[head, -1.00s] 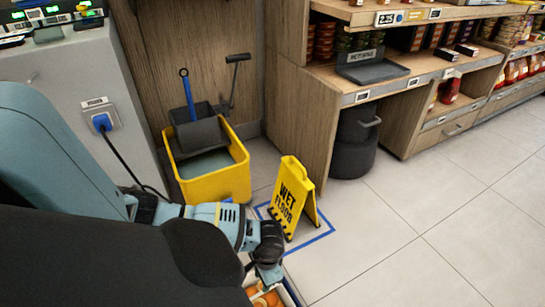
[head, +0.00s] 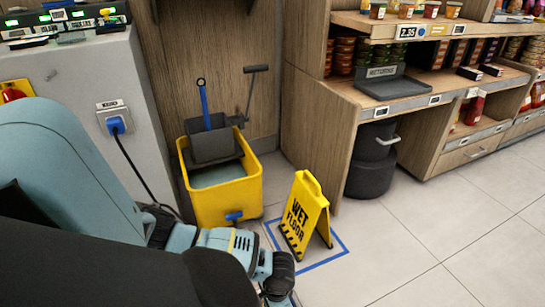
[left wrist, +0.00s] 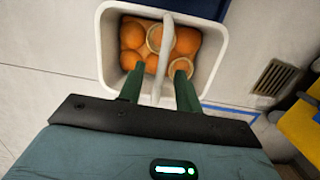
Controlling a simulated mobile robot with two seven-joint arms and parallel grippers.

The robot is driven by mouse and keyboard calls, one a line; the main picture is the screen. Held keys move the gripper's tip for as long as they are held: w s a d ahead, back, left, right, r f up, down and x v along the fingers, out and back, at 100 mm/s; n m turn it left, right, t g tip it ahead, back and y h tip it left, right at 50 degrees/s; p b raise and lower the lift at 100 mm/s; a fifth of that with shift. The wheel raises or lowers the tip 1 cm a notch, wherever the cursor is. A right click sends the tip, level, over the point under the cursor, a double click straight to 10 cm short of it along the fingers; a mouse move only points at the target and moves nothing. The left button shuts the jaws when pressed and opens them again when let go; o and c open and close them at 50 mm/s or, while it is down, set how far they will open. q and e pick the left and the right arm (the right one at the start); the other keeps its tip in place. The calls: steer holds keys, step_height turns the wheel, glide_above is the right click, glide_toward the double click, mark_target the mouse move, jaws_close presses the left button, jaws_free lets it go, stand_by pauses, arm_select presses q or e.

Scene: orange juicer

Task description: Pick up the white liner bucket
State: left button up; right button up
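The white liner bucket (left wrist: 104,45) shows in the left wrist view, seen from above, with several oranges (left wrist: 186,40) inside. Its white handle (left wrist: 161,62) stands up across the middle of the opening. My left gripper (left wrist: 158,84) is open, with one dark green finger on each side of the handle and visible gaps between. I cannot tell how deep the fingertips reach. In the head view my left arm extends down to the bottom edge, where the gripper is cut off. The bucket is not clearly visible there. My right gripper is in neither view.
A yellow wet floor sign (head: 304,215) stands inside a blue floor outline. A yellow mop bucket (head: 229,198) stands behind my left arm, beside a grey cabinet (head: 75,75). Wooden shelves (head: 315,130) and a black pot (head: 371,172) stand at the right. The tiled floor at right is clear.

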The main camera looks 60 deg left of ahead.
arm_select(q)
step_height(320, 180, down, 2)
steer(key=shift+s+f+b, duration=0.1)
steer(key=shift+s+b, duration=0.05)
steer(key=shift+b, duration=0.2)
steer(key=shift+c, duration=0.2)
jaws_close()
stand_by(0.9)
